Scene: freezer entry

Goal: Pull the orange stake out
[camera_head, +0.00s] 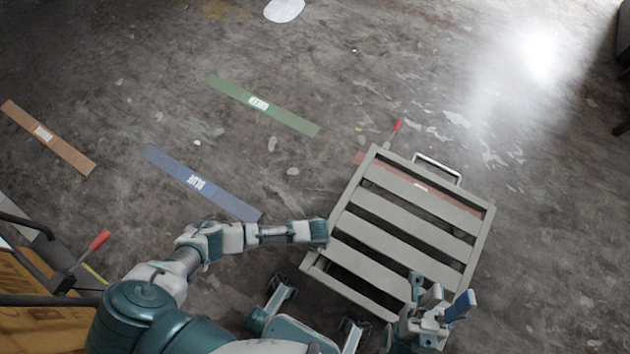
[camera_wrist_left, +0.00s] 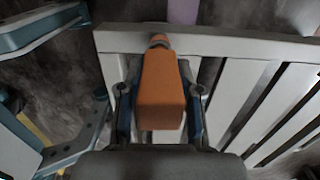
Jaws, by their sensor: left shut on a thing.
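In the head view my left gripper (camera_head: 320,232) is at the left edge of the slatted grey cart (camera_head: 385,256); the stake is hidden there. The cart's frame also shows in the left wrist view (camera_wrist_left: 225,46). My right gripper (camera_head: 436,300) is at the cart's near right corner, next to a blue block (camera_head: 460,305). I cannot tell whether it holds that block.
Green (camera_head: 262,105), blue (camera_head: 203,183) and brown (camera_head: 47,137) labelled strips lie on the floor. A reddish strip is partly under the cart, near a red-tipped lever (camera_head: 396,126). Another red handle (camera_head: 100,240) stands at the left. Open floor lies beyond the cart.

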